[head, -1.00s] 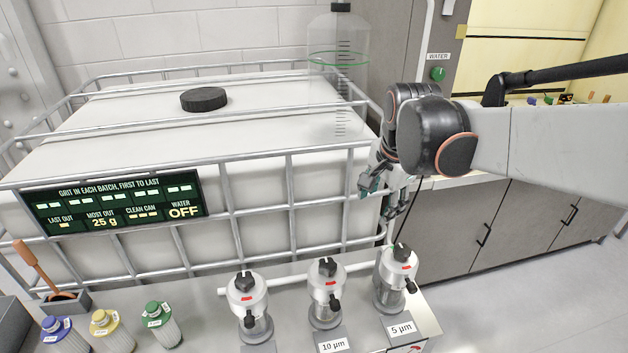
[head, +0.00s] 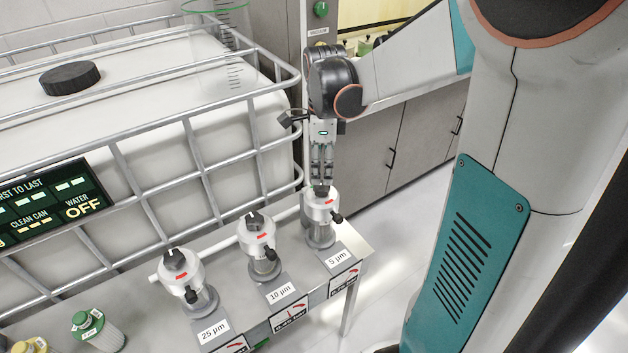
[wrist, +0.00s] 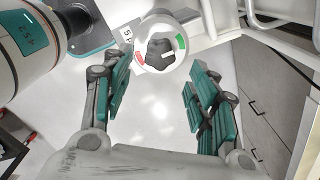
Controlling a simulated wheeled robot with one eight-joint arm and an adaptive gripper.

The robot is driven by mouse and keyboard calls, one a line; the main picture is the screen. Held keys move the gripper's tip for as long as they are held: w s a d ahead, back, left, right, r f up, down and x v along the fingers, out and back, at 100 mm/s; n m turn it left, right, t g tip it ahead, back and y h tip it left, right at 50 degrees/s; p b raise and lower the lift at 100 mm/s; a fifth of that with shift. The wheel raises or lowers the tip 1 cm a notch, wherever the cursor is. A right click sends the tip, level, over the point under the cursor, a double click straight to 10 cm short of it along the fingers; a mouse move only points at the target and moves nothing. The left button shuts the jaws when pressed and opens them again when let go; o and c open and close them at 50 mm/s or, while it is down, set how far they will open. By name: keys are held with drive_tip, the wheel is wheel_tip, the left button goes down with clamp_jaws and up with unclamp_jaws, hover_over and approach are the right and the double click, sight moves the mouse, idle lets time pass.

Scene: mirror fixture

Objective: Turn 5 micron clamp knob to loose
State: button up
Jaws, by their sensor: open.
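The 5 micron filter housing (head: 321,208) stands at the right end of a row of three, behind its "5 µm" label. Its dark clamp knob (wrist: 160,50) sits on the white round cap, which carries a red mark on the left and a green mark on the right in the wrist view. A short white line shows on the knob. My gripper (head: 322,178) points down right above this knob, partly hiding it in the head view. In the wrist view the teal fingers are apart and empty, with the knob at top centre between and beyond their tips. Contact cannot be told.
The 10 µm housing (head: 257,238) and 25 µm housing (head: 183,273) stand to the left on the same bench. The caged white tank (head: 150,110) is close behind and left. Grey cabinets (head: 385,135) lie behind right. Open floor is right of the bench.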

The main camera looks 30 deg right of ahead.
sight(322, 186)
wheel_tip(322, 186, down, 6)
drive_tip(key=shift+f+b, duration=0.15)
drive_tip(key=shift+b, duration=0.75)
drive_tip(key=c, duration=1.1)
